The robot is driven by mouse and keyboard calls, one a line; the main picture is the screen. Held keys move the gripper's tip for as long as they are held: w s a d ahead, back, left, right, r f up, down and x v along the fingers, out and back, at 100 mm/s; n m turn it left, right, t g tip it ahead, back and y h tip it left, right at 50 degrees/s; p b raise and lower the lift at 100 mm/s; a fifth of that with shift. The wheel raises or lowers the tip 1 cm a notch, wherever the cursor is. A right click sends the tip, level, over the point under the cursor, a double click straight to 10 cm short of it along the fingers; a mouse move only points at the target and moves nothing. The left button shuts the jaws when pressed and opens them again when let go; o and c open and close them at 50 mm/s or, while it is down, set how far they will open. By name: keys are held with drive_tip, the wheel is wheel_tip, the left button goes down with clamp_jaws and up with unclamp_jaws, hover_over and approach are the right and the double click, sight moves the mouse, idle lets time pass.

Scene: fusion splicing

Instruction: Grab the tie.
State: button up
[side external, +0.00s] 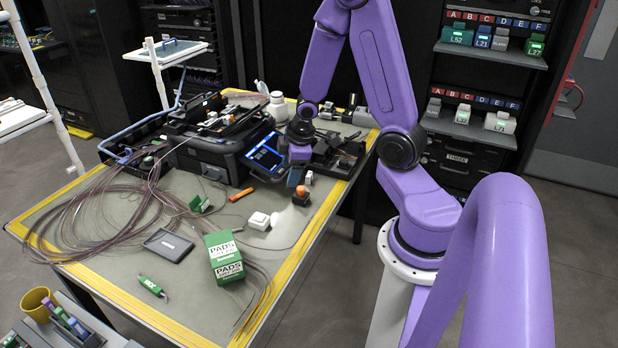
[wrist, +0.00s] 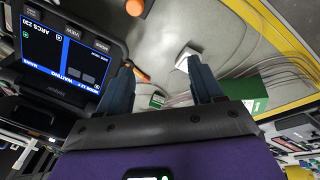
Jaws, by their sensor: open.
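My gripper (side external: 294,180) is above the mat near the splicer's screen, with its fingers pointing down. In the wrist view my gripper (wrist: 162,80) has its two dark blue fingers wide apart, with nothing held between them. I cannot tell for certain which thing is the tie. A small green labelled strip (side external: 152,287) lies flat near the front of the mat, well away from my gripper. A small green piece (wrist: 157,101) shows low between the fingers in the wrist view, partly hidden; I cannot tell what it is.
The splicer's blue screen (side external: 265,155) is close beside my gripper. Loose fibre coils (side external: 95,215) spread over the left side.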

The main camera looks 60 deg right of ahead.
drive_tip(key=s+d+f+m, duration=0.1)
drive_tip(key=s+d+f, duration=0.1)
drive_tip(key=d, duration=0.1)
drive_tip(key=s+d+f+m+t+y, duration=0.1)
drive_tip(key=s+d+f, duration=0.1)
drive_tip(key=d, duration=0.2)
drive_tip(key=s+d+f+m+t, duration=0.1)
drive_tip(key=s+d+f, duration=0.1)
drive_tip(key=d+f, duration=0.1)
drive_tip(key=shift+d, duration=0.25)
drive_tip(key=s+d+m+t+h, duration=0.2)
drive_tip(key=s+d+m+t, duration=0.1)
drive_tip(key=s+m+t, duration=0.3)
drive_tip(key=shift+d+m+t+h, duration=0.3)
drive_tip(key=shift+m+t+h, duration=0.15)
drive_tip(key=shift+t, duration=0.25)
drive_tip(key=shift+w+f, duration=0.1)
approach(311, 176)
drive_tip(key=x, duration=0.4)
drive_tip(key=shift+w+d, duration=0.2)
drive_tip(key=shift+d, duration=0.1)
drive_tip(key=shift+x, duration=2.55)
drive_tip(key=shift+a+f, duration=0.15)
drive_tip(key=shift+f, duration=0.05)
